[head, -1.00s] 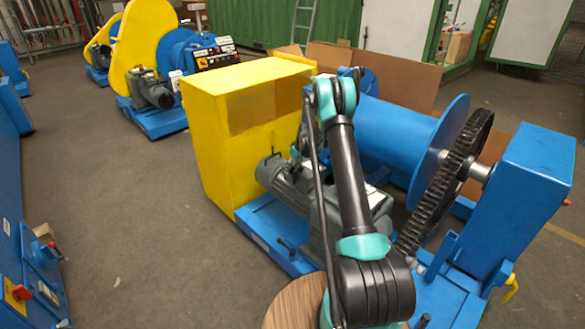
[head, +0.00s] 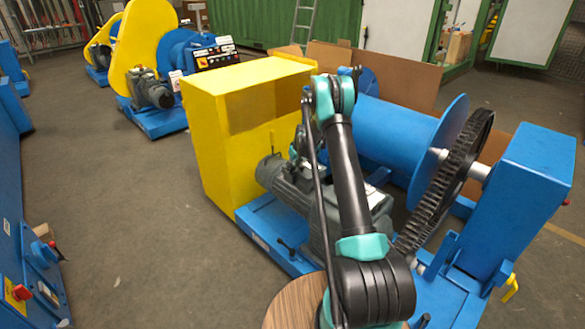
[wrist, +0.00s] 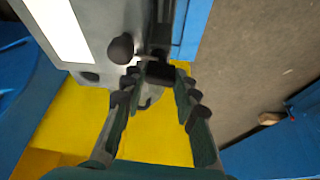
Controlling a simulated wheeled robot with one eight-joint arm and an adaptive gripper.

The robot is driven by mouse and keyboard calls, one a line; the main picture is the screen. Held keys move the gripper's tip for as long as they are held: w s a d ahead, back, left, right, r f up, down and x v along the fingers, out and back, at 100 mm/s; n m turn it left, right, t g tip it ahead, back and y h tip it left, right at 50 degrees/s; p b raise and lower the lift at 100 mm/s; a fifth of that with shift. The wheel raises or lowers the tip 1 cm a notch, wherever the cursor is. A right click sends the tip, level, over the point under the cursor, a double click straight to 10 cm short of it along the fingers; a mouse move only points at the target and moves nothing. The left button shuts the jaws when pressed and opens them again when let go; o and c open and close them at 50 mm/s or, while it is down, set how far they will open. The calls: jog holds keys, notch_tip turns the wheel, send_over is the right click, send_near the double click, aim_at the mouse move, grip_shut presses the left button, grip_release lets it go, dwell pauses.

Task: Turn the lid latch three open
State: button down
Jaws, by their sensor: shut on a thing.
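In the wrist view, the two fingers of my gripper (wrist: 156,82) reach up around a small dark block (wrist: 160,72), which appears to be the latch handle. The fingers are shut on it, with contact partly hidden. A round dark knob (wrist: 121,48) sits just to its left. The yellow housing (wrist: 155,135) fills the space between and below the fingers. In the head view, the yellow housing (head: 215,150) stands left of my arm. My gripper and the latch cannot be made out there, behind my arm and the motor. Which numbered latch this is cannot be read.
A grey motor (head: 290,185) sits in front of the yellow housing, close to my arm. A blue drum (head: 390,135) and a large dark gear (head: 450,175) stand to the right. Open floor (head: 130,220) lies left of the machine.

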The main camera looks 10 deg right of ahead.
jog(key=m, duration=0.2)
jog(key=m+h, duration=0.1)
jog(key=m, duration=0.1)
jog(key=shift+a+m+t+h, duration=0.2)
jog(key=shift+m+t+h, duration=0.1)
jog(key=shift+t, duration=0.1)
jog(key=m, duration=0.1)
jog(key=m+h, duration=0.1)
jog(key=m, duration=0.1)
jog(key=shift+w+a+m, duration=0.1)
jog(key=shift+w+m, duration=0.1)
jog(key=shift+m, duration=0.1)
jog(key=m+g+h, duration=0.1)
jog(key=m+h, duration=0.1)
jog(key=m, duration=0.2)
jog(key=shift+w, duration=0.15)
jog(key=shift+w+m+g+h, duration=0.1)
jog(key=shift+m+g+h, duration=0.35)
jog(key=shift+m, duration=1.55)
jog(key=c, duration=1.2)
grip_release()
jog(key=shift+o, duration=0.2)
jog(key=v, duration=1.2)
